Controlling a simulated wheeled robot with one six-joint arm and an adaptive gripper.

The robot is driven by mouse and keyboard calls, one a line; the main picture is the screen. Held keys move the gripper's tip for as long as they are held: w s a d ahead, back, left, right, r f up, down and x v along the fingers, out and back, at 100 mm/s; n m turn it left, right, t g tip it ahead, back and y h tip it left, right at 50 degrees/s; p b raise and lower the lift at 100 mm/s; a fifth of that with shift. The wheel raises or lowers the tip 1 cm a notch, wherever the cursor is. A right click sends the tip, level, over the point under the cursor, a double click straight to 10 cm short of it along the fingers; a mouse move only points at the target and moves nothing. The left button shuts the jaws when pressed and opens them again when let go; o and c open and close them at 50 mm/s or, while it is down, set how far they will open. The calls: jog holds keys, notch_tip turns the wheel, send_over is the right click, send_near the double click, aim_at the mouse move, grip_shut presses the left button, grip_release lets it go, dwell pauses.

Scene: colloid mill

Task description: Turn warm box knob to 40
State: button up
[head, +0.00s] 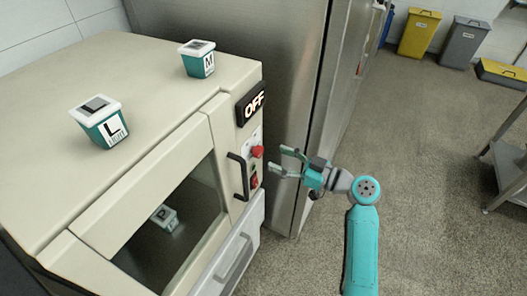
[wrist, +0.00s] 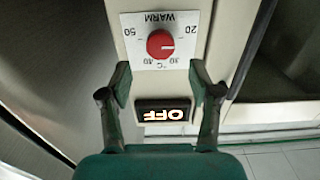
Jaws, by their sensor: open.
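The warm box (head: 150,150) is a cream cabinet with a glass door at the left of the head view. Its red knob (head: 257,152) is on the front panel, right of the door handle. In the wrist view the knob (wrist: 160,43) sits on a white WARM dial (wrist: 140,60) marked 20 to 50, seen upside down. A pale mark on the knob points right, seemingly between 20 and 30. My gripper (head: 282,161) is open and empty, facing the knob from a short distance. In the wrist view the fingertips (wrist: 160,75) straddle the space before the dial.
A lit OFF display (head: 250,103) is beside the dial. A red switch (head: 254,182) and black door handle (head: 238,177) are close by. A steel cabinet (head: 285,90) stands just behind. Boxes L (head: 103,122) and M (head: 198,60) sit on top. Open floor lies right.

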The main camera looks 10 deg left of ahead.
aim_at(261, 152)
jog(key=shift+x, duration=3)
jog(key=c, duration=1.1)
